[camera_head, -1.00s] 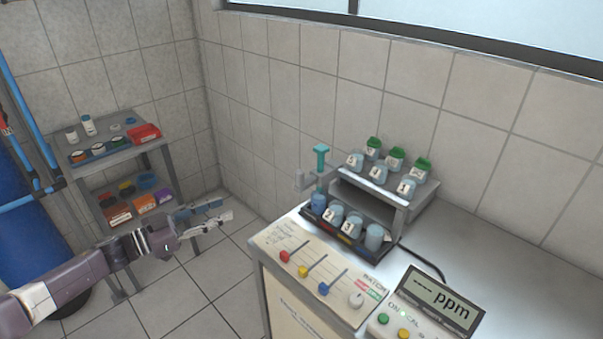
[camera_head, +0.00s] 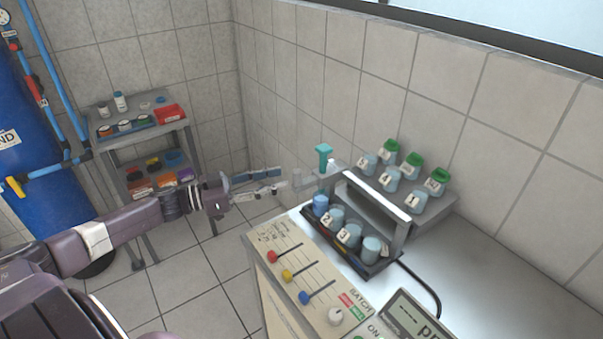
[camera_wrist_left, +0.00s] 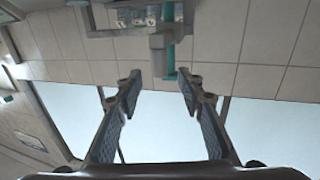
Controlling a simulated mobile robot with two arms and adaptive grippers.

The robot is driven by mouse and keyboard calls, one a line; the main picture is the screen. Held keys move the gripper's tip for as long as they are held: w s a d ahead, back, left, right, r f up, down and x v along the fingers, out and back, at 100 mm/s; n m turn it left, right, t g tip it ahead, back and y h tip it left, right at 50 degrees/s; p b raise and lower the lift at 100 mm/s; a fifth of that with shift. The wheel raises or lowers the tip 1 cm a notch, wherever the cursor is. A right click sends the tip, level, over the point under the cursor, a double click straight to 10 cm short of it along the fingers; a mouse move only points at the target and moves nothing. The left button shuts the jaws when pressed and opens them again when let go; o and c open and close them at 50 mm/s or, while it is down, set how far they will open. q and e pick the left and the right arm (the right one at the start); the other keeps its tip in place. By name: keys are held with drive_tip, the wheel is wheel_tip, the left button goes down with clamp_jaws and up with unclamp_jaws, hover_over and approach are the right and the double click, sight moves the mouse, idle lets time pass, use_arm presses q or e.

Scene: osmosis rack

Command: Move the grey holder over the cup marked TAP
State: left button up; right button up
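The grey holder (camera_head: 304,179) is a small pale block at the left end of the cup rack, beside an upright teal-topped probe (camera_head: 323,157). In the left wrist view the holder (camera_wrist_left: 160,40) lies ahead of the fingertips, with teal parts at it. My left gripper (camera_head: 281,180) is open and empty, its fingertips just left of the holder, apparently short of it. A blue cup (camera_head: 320,206) stands below the probe. Several pale blue cups (camera_head: 349,236) stand in the dark front tray, some numbered. I cannot read TAP on any cup. My right gripper is not in view.
A raised shelf (camera_head: 437,206) behind the tray carries more cups and green-capped bottles (camera_head: 411,165). A control panel with coloured sliders (camera_head: 287,274) and a ppm meter (camera_head: 412,318) stand in front. A grey side rack (camera_head: 143,138) stands at the left. The counter's right side is clear.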

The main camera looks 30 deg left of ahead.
sight(297, 175)
use_arm(q)
drive_tip(key=p+x, duration=0.1)
drive_tip(key=x, duration=0.4)
drive_tip(key=shift+w+d+r, duration=0.1)
drive_tip(key=shift+w, duration=0.05)
drive_tip(key=shift+w+d, duration=0.35)
drive_tip(key=shift+w, duration=0.05)
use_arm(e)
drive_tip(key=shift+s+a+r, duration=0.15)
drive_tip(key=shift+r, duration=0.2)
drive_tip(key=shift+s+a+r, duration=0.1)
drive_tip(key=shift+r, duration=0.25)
use_arm(q)
clamp_jaws()
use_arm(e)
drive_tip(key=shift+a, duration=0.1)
